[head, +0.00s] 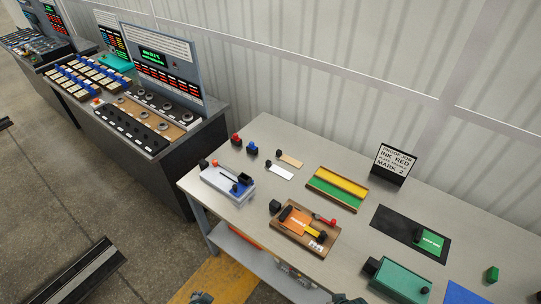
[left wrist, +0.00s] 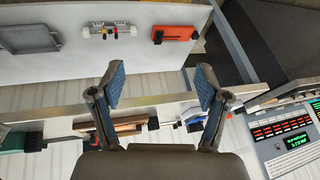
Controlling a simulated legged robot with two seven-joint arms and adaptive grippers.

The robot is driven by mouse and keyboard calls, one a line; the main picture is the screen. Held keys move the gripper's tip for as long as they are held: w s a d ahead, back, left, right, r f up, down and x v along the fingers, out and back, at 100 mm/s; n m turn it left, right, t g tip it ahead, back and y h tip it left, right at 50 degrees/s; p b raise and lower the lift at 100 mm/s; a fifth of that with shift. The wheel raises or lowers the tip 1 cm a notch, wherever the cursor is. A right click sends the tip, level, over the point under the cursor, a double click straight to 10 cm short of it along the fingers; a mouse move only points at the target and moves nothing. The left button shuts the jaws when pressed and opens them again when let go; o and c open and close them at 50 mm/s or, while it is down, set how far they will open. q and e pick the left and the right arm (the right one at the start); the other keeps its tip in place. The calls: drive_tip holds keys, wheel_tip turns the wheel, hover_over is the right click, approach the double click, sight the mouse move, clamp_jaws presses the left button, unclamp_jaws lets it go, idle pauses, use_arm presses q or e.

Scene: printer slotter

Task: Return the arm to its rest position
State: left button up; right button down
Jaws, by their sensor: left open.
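My left gripper (left wrist: 160,82) is open in the left wrist view, with nothing between its two blue-padded fingers. It is in front of the table and apart from the things on it. In the head view only a small dark piece, which seems to be this gripper, shows at the bottom edge. Another dark piece at the bottom edge, further right, may be part of my right gripper. Its jaws cannot be made out. The rest of both arms is out of the picture.
The grey table (head: 262,222) holds a blue-white device (head: 228,184), a brown tray (head: 290,244), a green-yellow tray (head: 337,188), a black mat (head: 397,222), a green box (head: 402,280) and a sign (head: 394,160). Consoles (head: 160,75) stand left.

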use_arm(q)
drive_tip(key=s+a+n+g, duration=0.1)
drive_tip(key=s+a+n, duration=0.1)
drive_tip(key=s+n, duration=0.2)
wheel_tip(320, 180, down, 28)
drive_tip(key=s+f+g+b, duration=0.1)
drive_tip(key=s+g+b, duration=0.1)
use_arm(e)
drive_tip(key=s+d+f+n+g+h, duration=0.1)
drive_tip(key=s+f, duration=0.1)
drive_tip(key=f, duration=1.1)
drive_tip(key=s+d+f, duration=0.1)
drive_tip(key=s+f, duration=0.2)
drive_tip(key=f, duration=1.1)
use_arm(q)
drive_tip(key=s+a+f+g+b, duration=0.1)
drive_tip(key=s+a+f+b, duration=0.1)
drive_tip(key=s+f, duration=1.6)
drive_tip(key=shift+a, duration=0.65)
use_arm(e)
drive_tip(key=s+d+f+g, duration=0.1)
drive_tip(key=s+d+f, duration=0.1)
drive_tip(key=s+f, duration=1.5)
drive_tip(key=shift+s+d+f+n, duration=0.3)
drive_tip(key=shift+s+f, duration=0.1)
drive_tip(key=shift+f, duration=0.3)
use_arm(q)
drive_tip(key=shift+s, duration=0.1)
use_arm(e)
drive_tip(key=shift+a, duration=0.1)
